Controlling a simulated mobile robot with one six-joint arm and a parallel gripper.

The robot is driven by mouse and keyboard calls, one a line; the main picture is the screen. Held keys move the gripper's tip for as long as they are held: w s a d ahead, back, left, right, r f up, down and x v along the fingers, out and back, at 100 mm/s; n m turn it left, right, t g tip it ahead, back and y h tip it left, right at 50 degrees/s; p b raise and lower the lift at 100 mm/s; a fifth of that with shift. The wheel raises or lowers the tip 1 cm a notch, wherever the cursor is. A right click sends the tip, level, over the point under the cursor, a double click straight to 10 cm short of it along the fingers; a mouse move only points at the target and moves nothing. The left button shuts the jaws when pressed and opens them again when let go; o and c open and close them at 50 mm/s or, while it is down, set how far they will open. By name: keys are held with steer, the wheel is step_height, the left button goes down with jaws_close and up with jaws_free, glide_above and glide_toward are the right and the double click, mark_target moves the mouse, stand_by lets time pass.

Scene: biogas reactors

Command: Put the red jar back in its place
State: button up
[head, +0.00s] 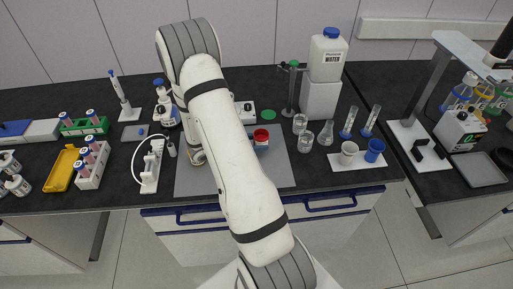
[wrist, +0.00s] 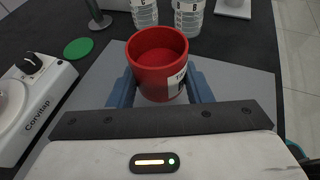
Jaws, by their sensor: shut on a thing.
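The red jar (wrist: 157,65) is open-topped and looks empty inside, with a white label on its right side. The jar looks upright in the grip. Whether its base touches the mat or hangs above it, I cannot tell.
Glass beakers (head: 305,142) stand right of the mat, beside a white tray (head: 345,165) with cups. The mat's right part is clear.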

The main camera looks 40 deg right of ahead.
step_height(320, 180, down, 4)
steer(key=shift+r+p, duration=0.1)
steer(key=shift+p, duration=0.25)
steer(key=shift+s, duration=0.15)
steer(key=shift+f+b, duration=0.3)
steer(key=o, duration=1.1)
steer(key=shift+r, duration=0.1)
steer(key=shift+c, duration=0.2)
